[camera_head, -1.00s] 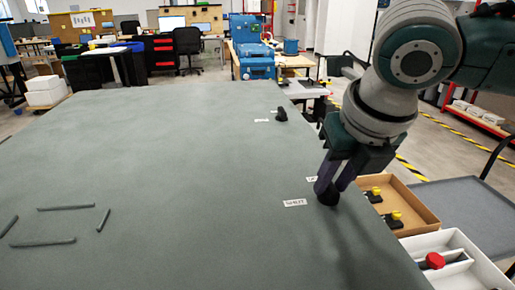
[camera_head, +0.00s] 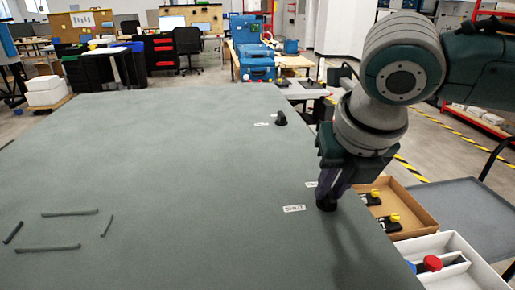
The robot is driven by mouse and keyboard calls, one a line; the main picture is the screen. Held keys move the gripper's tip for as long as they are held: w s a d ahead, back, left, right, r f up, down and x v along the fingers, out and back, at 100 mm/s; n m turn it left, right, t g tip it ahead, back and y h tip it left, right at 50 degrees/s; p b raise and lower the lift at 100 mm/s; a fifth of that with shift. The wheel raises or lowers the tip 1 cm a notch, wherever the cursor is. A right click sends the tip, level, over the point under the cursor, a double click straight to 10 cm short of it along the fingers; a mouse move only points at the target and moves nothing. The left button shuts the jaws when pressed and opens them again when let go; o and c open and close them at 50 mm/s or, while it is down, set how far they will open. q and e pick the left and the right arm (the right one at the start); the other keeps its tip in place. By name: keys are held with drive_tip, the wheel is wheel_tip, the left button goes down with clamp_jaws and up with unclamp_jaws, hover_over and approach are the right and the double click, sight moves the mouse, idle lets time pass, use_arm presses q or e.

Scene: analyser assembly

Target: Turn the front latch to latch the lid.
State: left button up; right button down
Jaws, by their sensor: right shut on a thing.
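The lid (camera_head: 180,170) is the broad grey-green panel that fills the middle of the head view. The front latch (camera_head: 326,206) is a small black knob near the lid's right edge. A white label reading SHUT (camera_head: 293,208) lies to its left, and a second label (camera_head: 311,184), partly hidden, lies just behind it. My right gripper (camera_head: 328,198) points down and is shut on the front latch; its fingers hide most of the knob. Another black latch (camera_head: 281,118) stands farther back on the lid, beside its own label (camera_head: 261,124). My left gripper is out of view.
Several dark bars (camera_head: 69,213) mark a rough rectangle on the lid at left. Beyond the right edge are a cardboard tray (camera_head: 414,207) with yellow-topped parts, a white bin (camera_head: 459,241) with a red knob (camera_head: 432,263), and a grey tray (camera_head: 462,203). The lid's middle is clear.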

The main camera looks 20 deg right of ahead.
drive_tip(key=m+p, duration=0.1)
drive_tip(key=p, duration=0.1)
drive_tip(key=m+h+p, duration=0.1)
drive_tip(key=m, duration=0.1)
drive_tip(key=shift+a+r+g+p, duration=0.1)
drive_tip(key=shift+r+g+p, duration=0.2)
drive_tip(key=shift+p, duration=0.05)
drive_tip(key=m+h+p, duration=0.1)
drive_tip(key=m+p, duration=0.1)
drive_tip(key=m, duration=0.1)
drive_tip(key=shift+w+a+f+g, duration=0.1)
drive_tip(key=shift+g, duration=0.3)
drive_tip(key=shift+m+g+p, duration=0.3)
drive_tip(key=shift+m, duration=0.6)
drive_tip(key=shift+w+f+m+h, duration=0.1)
drive_tip(key=shift+m+h, duration=0.2)
drive_tip(key=shift+m, duration=0.6)
drive_tip(key=m+g, duration=0.1)
drive_tip(key=m, duration=0.1)
drive_tip(key=shift+f+m+g, duration=0.1)
drive_tip(key=shift+m+g, duration=0.2)
drive_tip(key=shift+m, duration=0.1)
drive_tip(key=shift+w+m+g+b, duration=0.15)
drive_tip(key=shift+m+g+b, duration=0.75)
drive_tip(key=shift+m, duration=1.3)
drive_tip(key=c, duration=0.8)
unclamp_jaws()
